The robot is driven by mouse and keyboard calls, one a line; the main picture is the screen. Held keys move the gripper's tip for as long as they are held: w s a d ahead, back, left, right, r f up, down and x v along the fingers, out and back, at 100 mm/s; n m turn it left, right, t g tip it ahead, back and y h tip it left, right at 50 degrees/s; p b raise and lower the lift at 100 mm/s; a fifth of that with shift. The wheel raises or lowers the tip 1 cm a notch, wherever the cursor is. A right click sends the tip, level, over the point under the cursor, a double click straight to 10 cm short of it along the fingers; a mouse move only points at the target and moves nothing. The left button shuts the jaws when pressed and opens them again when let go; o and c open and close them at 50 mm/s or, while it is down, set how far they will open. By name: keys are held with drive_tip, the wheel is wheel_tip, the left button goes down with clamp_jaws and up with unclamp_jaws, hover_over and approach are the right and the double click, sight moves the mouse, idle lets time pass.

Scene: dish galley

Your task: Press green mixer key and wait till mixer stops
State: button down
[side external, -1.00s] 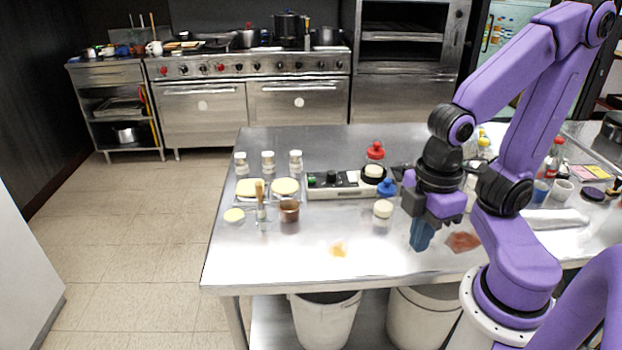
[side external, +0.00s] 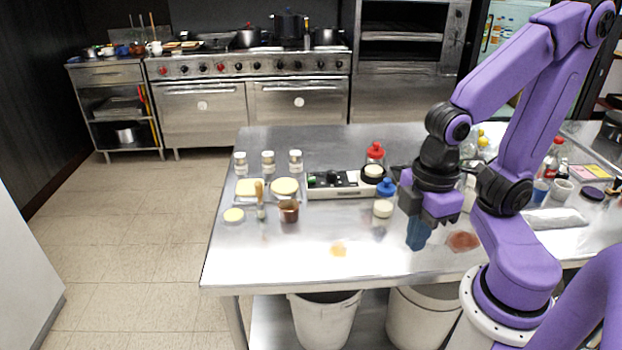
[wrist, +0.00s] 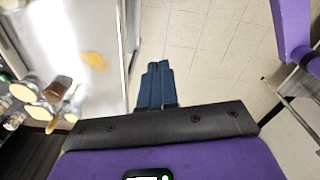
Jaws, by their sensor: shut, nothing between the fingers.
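The mixer appears to be the long white and dark unit (side external: 338,186) on the far half of the steel table. It has a green key (side external: 312,181) at its left end, dark knobs along the top and a round cream-topped part (side external: 373,172) at its right end. I cannot tell whether it is running. My gripper (side external: 417,246) points down over the table's right part, in front and to the right of the unit, well apart from it. Its blue fingers are together and empty, as the wrist view (wrist: 157,85) also shows.
Several jars (side external: 268,161), cream-topped tubs (side external: 285,188), a brush (side external: 260,200) and a copper cup (side external: 289,211) stand left of and before the unit. A blue-capped bottle (side external: 386,188) stands between it and my gripper. The table's front left (side external: 270,260) is mostly clear.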

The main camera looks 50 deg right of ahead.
drive_tip(key=w+a+m+t+y, duration=0.1)
drive_tip(key=w+a+t, duration=0.1)
drive_tip(key=w, duration=0.9)
drive_tip(key=m+t+h, duration=0.2)
drive_tip(key=m+t, duration=0.1)
drive_tip(key=t, duration=0.4)
hover_over(314, 180)
drive_tip(key=shift+w+f, duration=0.1)
drive_tip(key=shift+f, duration=0.65)
drive_tip(key=shift+f, duration=4.45)
drive_tip(key=shift+f, duration=0.1)
drive_tip(key=shift+f, duration=0.3)
